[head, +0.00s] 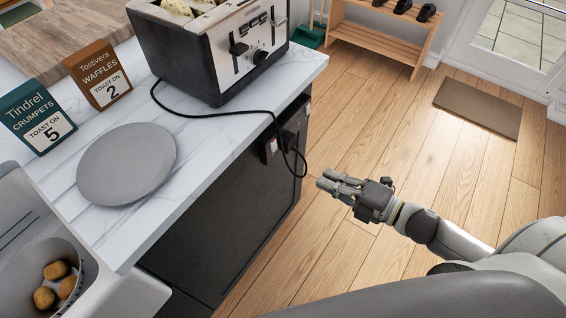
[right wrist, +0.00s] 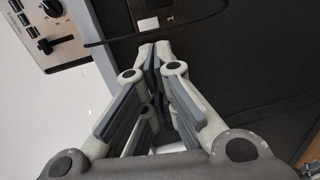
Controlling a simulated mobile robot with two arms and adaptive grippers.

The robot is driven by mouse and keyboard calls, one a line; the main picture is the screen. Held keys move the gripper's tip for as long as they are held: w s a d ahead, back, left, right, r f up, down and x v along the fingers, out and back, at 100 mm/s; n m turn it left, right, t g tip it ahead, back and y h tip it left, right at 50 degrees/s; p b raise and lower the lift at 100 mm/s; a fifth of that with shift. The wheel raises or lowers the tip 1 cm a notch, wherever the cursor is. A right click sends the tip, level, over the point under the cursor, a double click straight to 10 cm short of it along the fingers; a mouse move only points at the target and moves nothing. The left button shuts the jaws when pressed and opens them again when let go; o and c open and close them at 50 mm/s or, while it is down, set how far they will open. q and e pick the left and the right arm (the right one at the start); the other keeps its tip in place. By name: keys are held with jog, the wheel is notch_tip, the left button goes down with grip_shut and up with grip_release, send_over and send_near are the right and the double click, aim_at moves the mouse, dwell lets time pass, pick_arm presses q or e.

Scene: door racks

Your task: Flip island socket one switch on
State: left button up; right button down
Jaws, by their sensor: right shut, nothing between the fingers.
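The island socket (head: 271,147) is on the dark end panel of the island, under the worktop's edge. A small white switch shows on it. In the right wrist view the white switch (right wrist: 148,26) sits beside a white "1" mark, above the fingertips in the picture. I cannot tell whether it is on or off. My right gripper (head: 323,181) is shut and empty, to the right of the socket and apart from it, over the floor. Its fingertips also show in the right wrist view (right wrist: 155,52), pointing towards the panel. My left gripper is not in view.
A black cable (head: 215,115) runs from the toaster (head: 215,50) over the worktop edge and hangs in a loop beside the socket. A plate (head: 127,163) and two signs, crumpets (head: 38,117) and waffles (head: 98,75), stand on the worktop.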

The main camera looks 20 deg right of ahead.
aim_at(269, 152)
jog(key=shift+a+r, duration=0.15)
jog(key=shift+r, duration=0.05)
jog(key=p+x, duration=0.1)
jog(key=x, duration=1.2)
jog(key=shift+w+a+p, duration=0.25)
jog(key=shift+a+p, duration=0.05)
jog(key=shift+a, duration=0.05)
jog(key=shift+f, duration=0.1)
jog(key=shift+w+a+f+b, duration=0.15)
jog(key=shift+f+b, duration=0.1)
jog(key=shift+b, duration=0.45)
jog(key=shift+r, duration=0.25)
